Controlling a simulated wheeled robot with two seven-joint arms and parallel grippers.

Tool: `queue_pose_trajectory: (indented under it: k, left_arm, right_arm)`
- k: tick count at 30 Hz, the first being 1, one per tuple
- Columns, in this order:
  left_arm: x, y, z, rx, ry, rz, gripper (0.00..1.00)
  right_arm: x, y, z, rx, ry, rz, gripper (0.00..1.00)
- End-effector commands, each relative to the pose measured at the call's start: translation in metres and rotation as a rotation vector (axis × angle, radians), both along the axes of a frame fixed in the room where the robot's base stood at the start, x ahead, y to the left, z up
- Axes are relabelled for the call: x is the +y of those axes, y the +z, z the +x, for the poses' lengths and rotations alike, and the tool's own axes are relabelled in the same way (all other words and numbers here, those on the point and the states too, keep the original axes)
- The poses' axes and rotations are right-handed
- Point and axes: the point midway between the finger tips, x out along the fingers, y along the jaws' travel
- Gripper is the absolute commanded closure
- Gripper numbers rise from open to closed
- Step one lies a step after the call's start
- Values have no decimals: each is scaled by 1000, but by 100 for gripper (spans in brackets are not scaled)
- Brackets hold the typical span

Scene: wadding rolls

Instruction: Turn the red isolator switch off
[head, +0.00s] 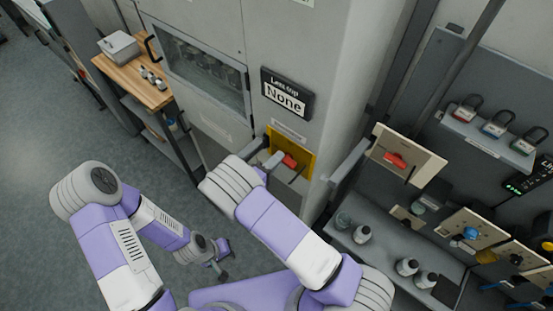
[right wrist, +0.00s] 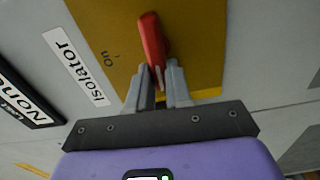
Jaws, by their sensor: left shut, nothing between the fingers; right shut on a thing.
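The red isolator switch (head: 289,160) sits on a yellow plate (head: 306,164) low on the grey cabinet front. In the right wrist view its red handle (right wrist: 151,38) stands out from the yellow plate (right wrist: 205,35), beside a small "on" mark and an "Isolator" label (right wrist: 75,66). My right gripper (right wrist: 162,84) is shut on the near end of the red handle; in the head view this gripper (head: 273,162) is partly hidden by its own wrist. My left gripper (head: 222,270) is shut and empty, low over the floor, away from the cabinet.
A "Less top None" sign (head: 287,93) hangs above the switch. A windowed door (head: 195,62) with a black handle is to its left. A wooden-topped bench (head: 140,75) stands further left. At right, a panel with another red switch (head: 397,160) and a shelf of padlocks (head: 492,130).

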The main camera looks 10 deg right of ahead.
Motion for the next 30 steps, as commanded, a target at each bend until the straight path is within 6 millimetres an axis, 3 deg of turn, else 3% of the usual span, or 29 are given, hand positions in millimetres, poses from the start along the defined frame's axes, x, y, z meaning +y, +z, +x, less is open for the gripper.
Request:
queue_pose_trajectory:
  k: [20, 21, 25, 26, 30]
  left_arm:
    - [0, 2, 0, 0, 0, 0, 100]
    - [0, 2, 0, 0, 0, 0, 100]
    - [0, 2, 0, 0, 0, 0, 100]
    - [0, 2, 0, 0, 0, 0, 100]
    - [0, 2, 0, 0, 0, 0, 100]
  right_arm:
    - [0, -1, 0, 53, 1, -43, 100]
    - [0, -1, 0, 53, 1, -43, 79]
    - [0, -1, 0, 52, 1, -42, 60]
    - [0, -1, 0, 52, 1, -42, 55]
    - [0, -1, 0, 52, 1, -41, 55]
